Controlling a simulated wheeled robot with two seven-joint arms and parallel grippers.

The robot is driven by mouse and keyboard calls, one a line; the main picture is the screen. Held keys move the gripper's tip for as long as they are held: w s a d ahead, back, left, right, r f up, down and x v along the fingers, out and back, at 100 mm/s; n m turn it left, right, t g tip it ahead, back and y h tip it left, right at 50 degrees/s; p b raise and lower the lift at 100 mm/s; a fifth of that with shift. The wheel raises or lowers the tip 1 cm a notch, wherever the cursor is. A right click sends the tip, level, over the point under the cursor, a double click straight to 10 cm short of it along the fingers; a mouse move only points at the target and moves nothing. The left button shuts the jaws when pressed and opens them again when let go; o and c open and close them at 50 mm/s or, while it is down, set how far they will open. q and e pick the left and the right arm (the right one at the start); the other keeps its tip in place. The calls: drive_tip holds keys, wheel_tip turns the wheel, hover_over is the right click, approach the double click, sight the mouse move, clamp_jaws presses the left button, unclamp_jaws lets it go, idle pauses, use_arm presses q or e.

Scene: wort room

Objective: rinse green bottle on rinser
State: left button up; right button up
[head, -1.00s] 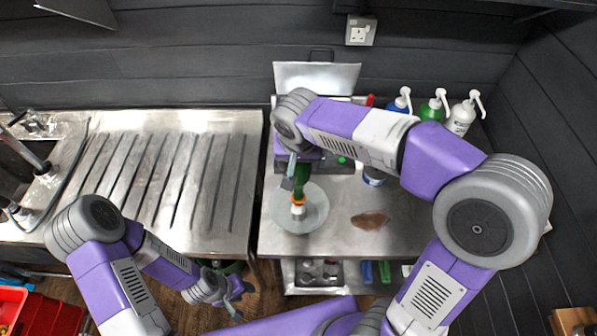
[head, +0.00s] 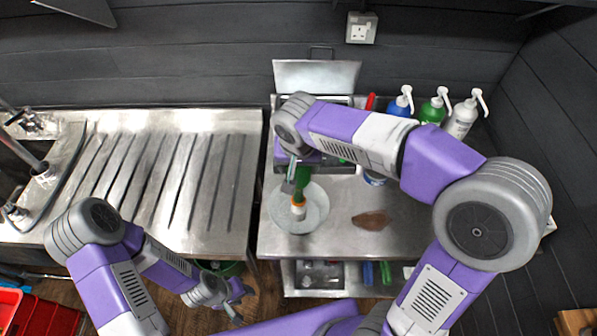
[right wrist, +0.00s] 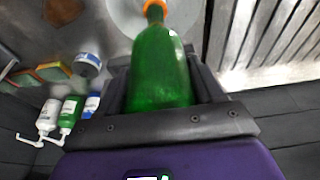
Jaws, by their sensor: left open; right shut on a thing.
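The green bottle (head: 304,179) is upside down in my right gripper (head: 290,183), its orange neck band pointing down. It also shows in the right wrist view (right wrist: 160,75), between the two dark fingers. The rinser (head: 317,213) is a round pale grey disc on the steel counter. The bottle's neck end is over the disc, at a white piece near its middle; whether they touch I cannot tell. My right gripper is shut on the bottle's body. My left gripper (head: 236,299) is open and empty, low in front of the left counter's edge.
A brown patch or flat object (head: 370,220) lies right of the rinser. Blue, green and white pump bottles (head: 461,118) stand at the back right. A ribbed steel drainboard (head: 180,180) fills the left and is clear. A shelf with items is below the counter.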

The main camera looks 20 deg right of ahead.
idle(0.3)
drive_tip(key=shift+r+p, duration=0.8)
drive_tip(key=shift+r, duration=0.35)
drive_tip(key=shift+r+p, duration=2.7)
drive_tip(key=shift+r, duration=0.75)
